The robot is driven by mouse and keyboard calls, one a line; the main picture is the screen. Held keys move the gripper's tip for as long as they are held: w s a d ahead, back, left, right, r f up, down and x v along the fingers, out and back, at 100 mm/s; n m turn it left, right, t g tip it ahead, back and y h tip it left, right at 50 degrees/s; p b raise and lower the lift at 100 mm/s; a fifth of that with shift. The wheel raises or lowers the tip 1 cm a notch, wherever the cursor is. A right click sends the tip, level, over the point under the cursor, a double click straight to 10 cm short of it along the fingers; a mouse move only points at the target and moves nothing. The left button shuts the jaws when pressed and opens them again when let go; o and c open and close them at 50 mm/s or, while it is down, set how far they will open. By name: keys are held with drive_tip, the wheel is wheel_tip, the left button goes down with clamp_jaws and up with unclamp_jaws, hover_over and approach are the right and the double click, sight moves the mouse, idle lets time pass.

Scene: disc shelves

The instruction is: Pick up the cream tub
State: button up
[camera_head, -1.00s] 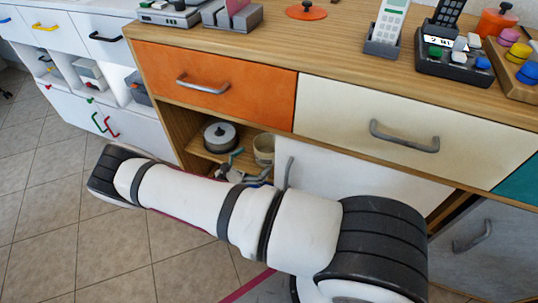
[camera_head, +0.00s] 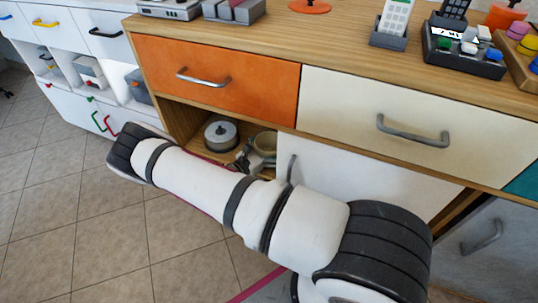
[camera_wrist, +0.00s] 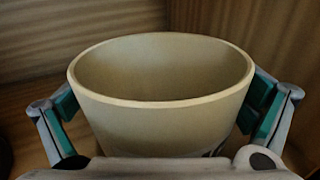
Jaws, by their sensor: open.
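The cream tub (camera_wrist: 160,125) is a round, open-topped cream container that fills the middle of the wrist view. It looks empty and upright. In the head view it shows small (camera_head: 266,139) in the open shelf space under the orange drawer. My gripper (camera_wrist: 163,105) is open, with one teal-padded finger on each side of the tub. Slim gaps seem to show beside the tub, but I cannot tell whether either finger touches it. In the head view my gripper (camera_head: 251,161) is at the tub, partly hidden by my arm. The tub's base is hidden.
A round grey-lidded container (camera_head: 221,134) stands to the left of the tub in the same compartment. The orange drawer (camera_head: 215,75) is close above. A white door (camera_head: 350,175) is to the right. Wooden walls close in behind the tub.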

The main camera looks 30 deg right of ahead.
drive_tip(key=c, duration=1.4)
drive_tip(key=shift+c, duration=0.2)
drive_tip(key=shift+r, duration=0.1)
